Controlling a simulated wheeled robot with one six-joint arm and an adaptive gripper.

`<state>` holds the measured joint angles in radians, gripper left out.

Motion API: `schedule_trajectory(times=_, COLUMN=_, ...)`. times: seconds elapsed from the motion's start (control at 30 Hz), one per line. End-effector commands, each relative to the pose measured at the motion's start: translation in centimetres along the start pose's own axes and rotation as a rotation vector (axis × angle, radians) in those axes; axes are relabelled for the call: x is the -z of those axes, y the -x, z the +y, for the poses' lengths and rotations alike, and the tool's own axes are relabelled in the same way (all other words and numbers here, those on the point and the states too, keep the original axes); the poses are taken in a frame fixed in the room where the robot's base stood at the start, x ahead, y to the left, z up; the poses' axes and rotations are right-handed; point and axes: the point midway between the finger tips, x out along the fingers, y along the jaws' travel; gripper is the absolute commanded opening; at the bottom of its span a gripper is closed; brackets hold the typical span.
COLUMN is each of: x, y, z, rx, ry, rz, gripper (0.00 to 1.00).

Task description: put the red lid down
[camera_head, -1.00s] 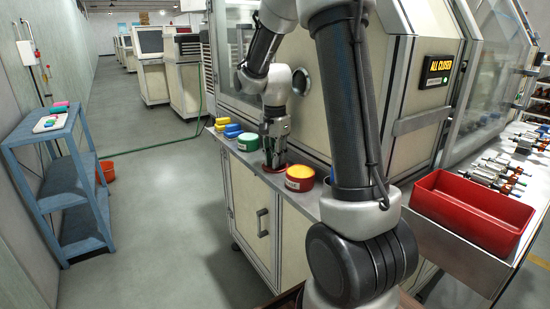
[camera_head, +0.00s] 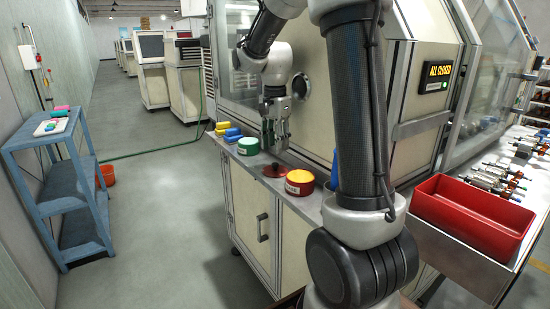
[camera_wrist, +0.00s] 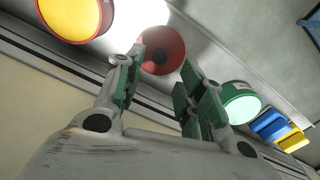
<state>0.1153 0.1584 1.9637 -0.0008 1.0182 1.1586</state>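The red lid (camera_head: 275,171) lies flat on the metal counter top (camera_head: 305,207), between the green container and the red container with a yellow top. In the wrist view the lid (camera_wrist: 160,52) shows beyond my fingertips. My gripper (camera_head: 274,147) is above the lid and apart from it. In the wrist view my gripper (camera_wrist: 160,80) has its green-padded fingers spread, with nothing between them.
The green container (camera_head: 247,145) stands left of the lid and the red-and-yellow container (camera_head: 299,183) stands right of it, both close. Yellow and blue blocks (camera_head: 232,133) lie farther left. A red bin (camera_head: 470,215) sits at the right. The machine wall (camera_head: 310,120) rises behind.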

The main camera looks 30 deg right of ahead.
Motion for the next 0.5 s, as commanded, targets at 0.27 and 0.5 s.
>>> schedule_trajectory(times=0.27, x=0.0, y=4.6, z=0.0, rx=0.001, ry=0.000, rz=0.000, gripper=0.39)
schedule_trajectory(times=0.5, x=0.0, y=5.3, z=0.0, rx=-0.001, ry=0.000, rz=0.000, gripper=0.39)
